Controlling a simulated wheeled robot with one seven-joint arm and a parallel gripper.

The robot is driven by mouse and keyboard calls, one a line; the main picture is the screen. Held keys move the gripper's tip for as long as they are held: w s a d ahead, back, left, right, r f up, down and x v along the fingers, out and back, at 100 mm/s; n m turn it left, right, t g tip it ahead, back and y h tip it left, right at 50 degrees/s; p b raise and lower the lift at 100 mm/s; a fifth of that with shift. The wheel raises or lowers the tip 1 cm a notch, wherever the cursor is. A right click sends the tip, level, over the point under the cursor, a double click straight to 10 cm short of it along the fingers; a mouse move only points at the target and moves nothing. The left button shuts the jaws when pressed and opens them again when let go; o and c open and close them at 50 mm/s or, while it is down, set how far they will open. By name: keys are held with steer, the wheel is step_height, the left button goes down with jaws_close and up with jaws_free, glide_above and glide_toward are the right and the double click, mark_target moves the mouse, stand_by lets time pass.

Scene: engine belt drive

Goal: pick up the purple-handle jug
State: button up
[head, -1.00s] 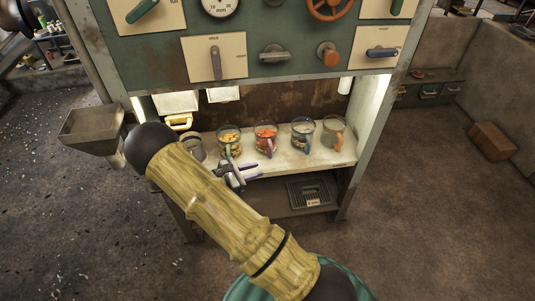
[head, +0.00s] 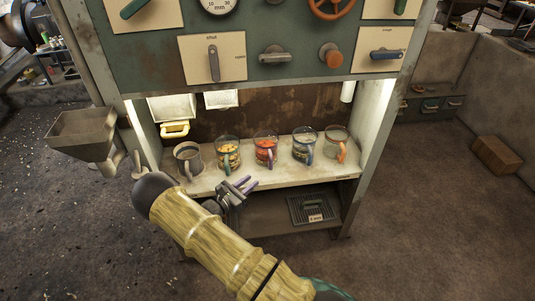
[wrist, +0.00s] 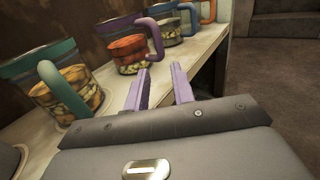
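The purple-handle jug (head: 265,149) stands upright on the shelf, in the middle of the row. It is clear glass with orange-red pieces over paler ones. In the wrist view the jug (wrist: 129,48) stands past my fingertips, its purple handle (wrist: 154,38) towards the right. My gripper (head: 248,183) is at the shelf's front edge, in front of and a little left of the jug. In the wrist view my gripper (wrist: 162,76) has its two purple fingers apart, with nothing between them. The fingers look apart from the handle.
A green-handle jug (head: 228,151) stands left of it, a blue-handle jug (head: 304,144) and an orange-handle jug (head: 336,143) to the right. A grey mug (head: 187,160) is at the shelf's left. The shelf (head: 290,178) is bare in front. The green panel (head: 150,65) overhangs above.

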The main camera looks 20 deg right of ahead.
mark_target(270, 167)
steer(key=b+x, duration=0.1)
steer(key=x, duration=0.7)
steer(key=shift+w+d, duration=0.1)
steer(key=shift+d, duration=0.05)
steer(key=b+x, duration=0.1)
steer(key=x, duration=0.4)
steer(key=shift+d, duration=0.15)
jaws_close()
